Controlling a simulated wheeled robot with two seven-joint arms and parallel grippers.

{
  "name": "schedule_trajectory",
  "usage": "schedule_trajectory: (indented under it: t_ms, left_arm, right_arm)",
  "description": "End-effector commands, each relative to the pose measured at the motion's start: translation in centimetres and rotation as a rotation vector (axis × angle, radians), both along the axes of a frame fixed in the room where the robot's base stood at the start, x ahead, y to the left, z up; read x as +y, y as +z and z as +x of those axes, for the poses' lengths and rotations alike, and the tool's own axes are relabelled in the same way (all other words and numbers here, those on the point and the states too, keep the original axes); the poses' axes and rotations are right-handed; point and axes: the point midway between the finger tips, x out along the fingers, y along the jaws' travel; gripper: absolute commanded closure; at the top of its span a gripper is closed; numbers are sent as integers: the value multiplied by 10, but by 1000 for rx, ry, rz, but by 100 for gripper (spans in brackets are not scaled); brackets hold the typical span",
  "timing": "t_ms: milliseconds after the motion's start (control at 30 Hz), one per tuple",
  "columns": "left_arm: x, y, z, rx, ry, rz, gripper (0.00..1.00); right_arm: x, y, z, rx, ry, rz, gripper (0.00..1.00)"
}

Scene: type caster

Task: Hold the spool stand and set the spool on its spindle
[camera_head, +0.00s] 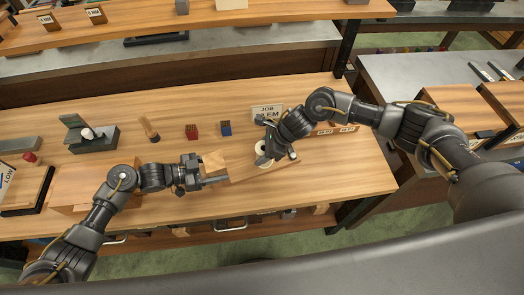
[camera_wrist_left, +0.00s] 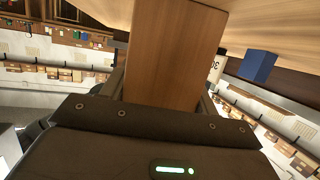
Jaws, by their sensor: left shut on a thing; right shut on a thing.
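The wooden spool stand (camera_head: 240,166) lies on the bench in the middle of the head view, with a lighter block-like face (camera_head: 213,161) at its left end. My left gripper (camera_head: 212,181) is shut on the left end of the stand. In the left wrist view the stand (camera_wrist_left: 175,55) fills the space between the fingers as a brown wooden slab. My right gripper (camera_head: 264,153) is over the right part of the stand, shut on the whitish spool (camera_head: 262,163). The gripper covers much of the spool. The spindle is hidden, so I cannot tell whether the spool is around it.
A job sign (camera_head: 267,112) stands just behind my right gripper. A blue block (camera_head: 226,128), a red block (camera_head: 191,131) and a wooden-handled tool (camera_head: 149,129) stand behind the stand. A grey fixture (camera_head: 95,138) is further left.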

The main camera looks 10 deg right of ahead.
Motion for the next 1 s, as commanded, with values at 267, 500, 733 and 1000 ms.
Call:
schedule_trajectory:
  t_ms: [267, 500, 733, 1000]
  left_arm:
    - [-1, 1, -1, -2, -3, -3, 64]
    - [-1, 1, 0, -2, -2, -3, 64]
    - [0, 1, 0, -2, -2, -3, 64]
    - [0, 1, 0, -3, -1, -3, 64]
  right_arm:
    - [-1, -3, -1, 4, -1, -4, 30]
    - [-1, -3, -1, 3, -1, -4, 23]
    - [-7, 8, -1, 2, -2, -3, 23]
    - [-37, 54, -7, -2, 0, -3, 23]
